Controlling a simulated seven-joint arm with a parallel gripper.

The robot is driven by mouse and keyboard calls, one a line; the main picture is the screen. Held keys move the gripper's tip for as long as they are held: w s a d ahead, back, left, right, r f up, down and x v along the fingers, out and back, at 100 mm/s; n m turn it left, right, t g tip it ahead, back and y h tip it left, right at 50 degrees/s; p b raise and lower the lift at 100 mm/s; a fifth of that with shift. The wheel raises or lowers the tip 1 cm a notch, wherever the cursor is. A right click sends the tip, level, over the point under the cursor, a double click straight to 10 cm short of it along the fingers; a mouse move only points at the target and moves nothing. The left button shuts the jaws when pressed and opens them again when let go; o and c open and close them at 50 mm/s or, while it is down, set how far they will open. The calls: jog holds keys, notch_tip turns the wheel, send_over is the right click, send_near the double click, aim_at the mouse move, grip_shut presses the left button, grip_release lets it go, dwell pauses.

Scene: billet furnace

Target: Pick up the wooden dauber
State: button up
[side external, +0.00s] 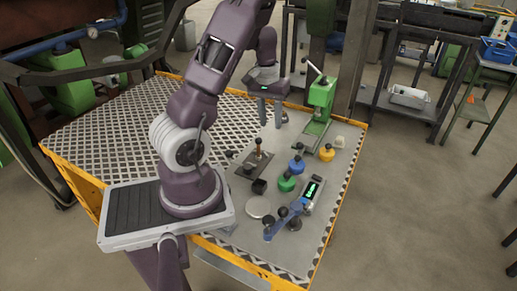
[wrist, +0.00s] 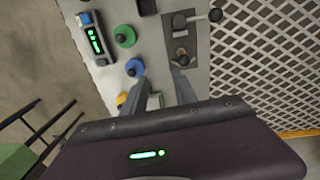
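The wooden dauber (side external: 258,146) looks like a small brown upright handle on a dark plate (side external: 243,168) near the middle of the bench. In the wrist view, a brown round-topped piece that seems to be the dauber (wrist: 181,55) sits on the dark plate (wrist: 179,25), just beyond the right fingertip. My gripper (side external: 272,118) hangs above and behind the dauber in the side view, its two fingers pointing down and apart. In the wrist view my gripper (wrist: 160,78) is open, with no object clearly held. The dauber's lower end is hard to make out.
A green press (side external: 320,100) rises at the back right. A black block (side external: 259,186), pale disc (side external: 258,207) and display device (side external: 312,191) lie in front. Perforated bench surface (side external: 105,135) is clear.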

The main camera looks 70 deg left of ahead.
aim_at(258, 145)
jog(key=shift+n+g+y, duration=0.3)
jog(key=shift+g, duration=0.1)
jog(key=s+a+f, duration=0.1)
jog(key=a, duration=0.1)
jog(key=s+a+f, duration=0.1)
jog(key=s+f, duration=0.1)
jog(key=shift+a+f, duration=0.15)
jog(key=shift+a, duration=0.2)
jog(key=f, duration=1.1)
jog(key=shift+w+d+f, duration=0.1)
jog(key=shift+d+f, duration=0.15)
jog(key=shift+d, duration=0.05)
grip_shut()
